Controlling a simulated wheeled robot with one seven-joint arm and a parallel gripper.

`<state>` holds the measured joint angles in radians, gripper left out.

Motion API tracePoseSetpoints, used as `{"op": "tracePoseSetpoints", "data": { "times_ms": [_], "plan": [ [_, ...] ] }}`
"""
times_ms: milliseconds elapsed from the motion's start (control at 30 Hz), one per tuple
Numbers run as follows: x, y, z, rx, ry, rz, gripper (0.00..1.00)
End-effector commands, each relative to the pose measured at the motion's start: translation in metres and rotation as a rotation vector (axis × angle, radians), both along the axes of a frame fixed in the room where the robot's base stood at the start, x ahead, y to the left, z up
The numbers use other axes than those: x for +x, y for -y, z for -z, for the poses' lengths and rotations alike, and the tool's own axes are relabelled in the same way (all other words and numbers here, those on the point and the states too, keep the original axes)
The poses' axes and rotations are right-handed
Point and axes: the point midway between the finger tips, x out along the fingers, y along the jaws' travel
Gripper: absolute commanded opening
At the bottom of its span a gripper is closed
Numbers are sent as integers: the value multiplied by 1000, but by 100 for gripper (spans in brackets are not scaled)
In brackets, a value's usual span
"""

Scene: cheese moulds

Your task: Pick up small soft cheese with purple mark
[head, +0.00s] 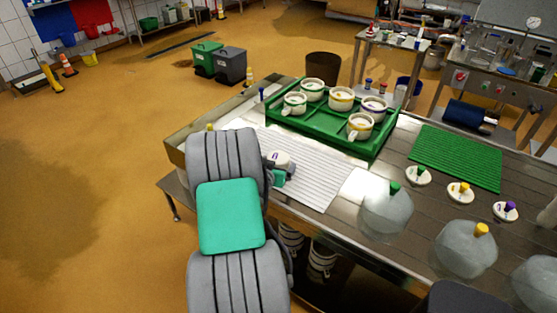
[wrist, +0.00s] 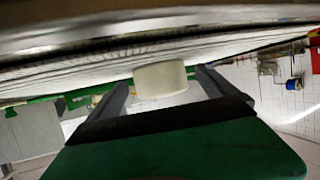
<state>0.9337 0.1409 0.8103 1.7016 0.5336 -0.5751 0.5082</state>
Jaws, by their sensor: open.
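The small soft cheese with the purple mark (head: 280,157) is a low white round on the white ribbed mat (head: 318,178). My arm partly hides the area around it in the head view. In the wrist view, tilted and nearly upside down, the cheese shows as a plain white cylinder (wrist: 160,79) and its purple mark is out of sight. My gripper (wrist: 163,85) is open at table height, with one dark finger to each side of the cheese. I cannot tell whether either finger touches it. In the head view, only a bit of the green gripper (head: 278,177) shows beside the cheese.
A green tray (head: 325,125) with several white handled moulds stands behind the mat. To the right are a green ribbed mat (head: 456,157), white discs with green, yellow and purple knobs (head: 505,211), and clear domes (head: 466,252). The mat right of the cheese is clear.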

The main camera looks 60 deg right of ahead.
Motion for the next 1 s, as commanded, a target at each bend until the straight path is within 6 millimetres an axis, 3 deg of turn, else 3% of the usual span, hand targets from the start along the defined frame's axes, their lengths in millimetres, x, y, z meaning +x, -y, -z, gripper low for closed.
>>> {"op": "tracePoseSetpoints", "data": {
  "times_ms": [100,300,900,1000],
  "plan": [
    [1,11,4,0,-2,1,96],
    [2,11,5,0,-1,0,96],
    [2,11,5,0,-1,-1,47],
    [2,11,4,-2,1,-1,45]
  ]
}}
